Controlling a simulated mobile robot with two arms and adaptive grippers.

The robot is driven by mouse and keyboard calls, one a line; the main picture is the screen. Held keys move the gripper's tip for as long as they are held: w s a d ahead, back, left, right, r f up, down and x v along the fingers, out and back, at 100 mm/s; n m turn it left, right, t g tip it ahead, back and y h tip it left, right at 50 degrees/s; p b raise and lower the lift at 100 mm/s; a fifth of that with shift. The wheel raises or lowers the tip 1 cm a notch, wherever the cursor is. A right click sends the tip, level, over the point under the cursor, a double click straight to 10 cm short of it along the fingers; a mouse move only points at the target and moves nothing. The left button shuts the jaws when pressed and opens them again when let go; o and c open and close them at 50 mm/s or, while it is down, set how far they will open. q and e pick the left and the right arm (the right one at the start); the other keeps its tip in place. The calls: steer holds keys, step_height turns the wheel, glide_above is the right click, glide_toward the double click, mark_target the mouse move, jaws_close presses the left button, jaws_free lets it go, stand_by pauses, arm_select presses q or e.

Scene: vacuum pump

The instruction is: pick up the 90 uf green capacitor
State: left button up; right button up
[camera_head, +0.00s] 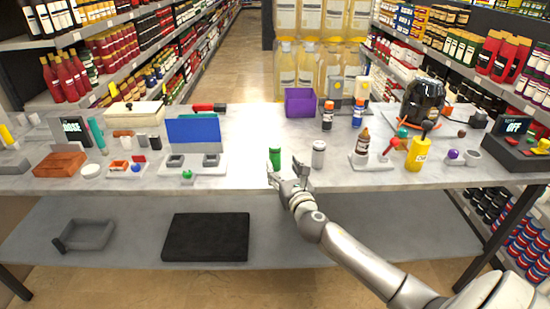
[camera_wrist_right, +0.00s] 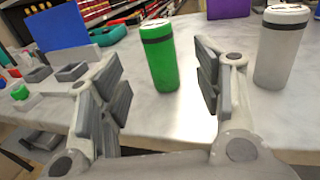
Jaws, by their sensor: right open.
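The green capacitor (camera_head: 275,158) is a small upright green cylinder with a dark band and a light top, standing near the front edge of the table. In the right wrist view the green capacitor (camera_wrist_right: 160,58) stands beyond and between the fingers. My right gripper (camera_head: 287,171) is open and empty, just in front of the capacitor; its fingers also show in the wrist view (camera_wrist_right: 163,92). I see no contact between the fingers and the capacitor. A grey capacitor (camera_head: 318,154) of similar shape stands to the right, also in the wrist view (camera_wrist_right: 280,46). My left gripper is not in view.
A purple bin (camera_head: 300,102) stands behind. A fixture with a blue panel (camera_head: 193,131) is to the left, and a brown bottle on a stand (camera_head: 362,143) is to the right. The table (camera_head: 240,165) is clear around the green capacitor. A lower shelf holds a black slab (camera_head: 206,238).

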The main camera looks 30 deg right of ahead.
mark_target(277, 157)
steer(key=shift+x, duration=4.3)
steer(key=shift+f, duration=0.1)
steer(key=c, duration=1.2)
